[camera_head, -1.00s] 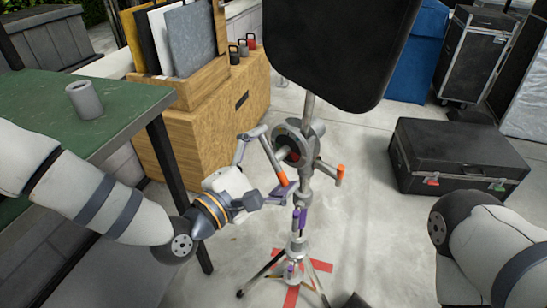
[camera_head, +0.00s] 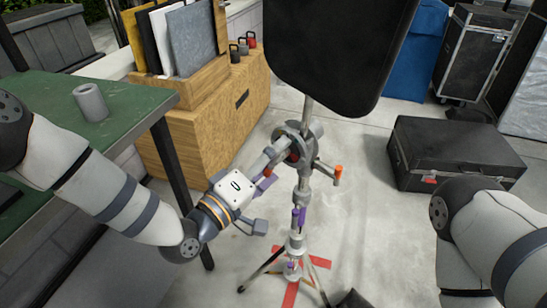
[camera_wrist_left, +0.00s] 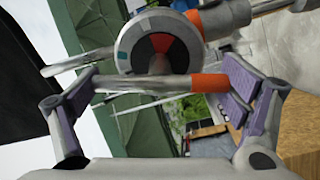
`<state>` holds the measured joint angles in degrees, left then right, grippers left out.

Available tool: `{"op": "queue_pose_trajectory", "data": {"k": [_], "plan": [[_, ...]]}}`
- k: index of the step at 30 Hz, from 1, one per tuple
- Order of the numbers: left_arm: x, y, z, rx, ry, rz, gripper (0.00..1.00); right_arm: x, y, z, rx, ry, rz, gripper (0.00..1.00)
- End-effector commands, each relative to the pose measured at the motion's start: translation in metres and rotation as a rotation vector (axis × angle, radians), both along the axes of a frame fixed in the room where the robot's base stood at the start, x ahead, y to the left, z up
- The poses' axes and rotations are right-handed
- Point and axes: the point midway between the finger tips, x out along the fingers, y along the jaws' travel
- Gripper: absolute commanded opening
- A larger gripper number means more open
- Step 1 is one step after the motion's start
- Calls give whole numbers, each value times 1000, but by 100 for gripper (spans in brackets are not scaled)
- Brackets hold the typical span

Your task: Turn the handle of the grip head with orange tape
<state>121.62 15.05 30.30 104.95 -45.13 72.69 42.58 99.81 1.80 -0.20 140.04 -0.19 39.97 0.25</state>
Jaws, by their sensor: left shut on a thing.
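The grip head (camera_head: 297,143) is a grey round clamp with a red and black disc, on a metal stand under a big black panel (camera_head: 340,50). Its handle with orange tape (camera_wrist_left: 208,87) is a metal bar crossing the left wrist view below the disc (camera_wrist_left: 160,45). My left gripper (camera_head: 264,186) is at the left side of the head. Its purple-padded fingers are on either side of the handle, and it is shut on it. The gripper hides most of this handle in the head view. My right gripper is out of view; only its arm shows.
A second orange-tipped bar (camera_head: 338,172) sticks out right of the head. The tripod (camera_head: 292,268) stands on a red floor cross. A green table (camera_head: 135,95) with a grey cup (camera_head: 90,102), a wooden cabinet (camera_head: 215,125) and a black case (camera_head: 455,152) stand around it.

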Motion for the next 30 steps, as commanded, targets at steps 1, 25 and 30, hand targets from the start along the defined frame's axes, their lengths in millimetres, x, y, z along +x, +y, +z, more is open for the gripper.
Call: {"op": "queue_pose_trajectory", "data": {"k": [1, 25, 30], "plan": [[1, 0, 3, 32, -34, 1, 63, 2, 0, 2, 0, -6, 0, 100], [0, 0, 4, 581, -522, 26, 63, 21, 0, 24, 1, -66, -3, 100], [0, 0, 3, 667, -596, 29, 63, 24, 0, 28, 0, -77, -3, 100]]}}
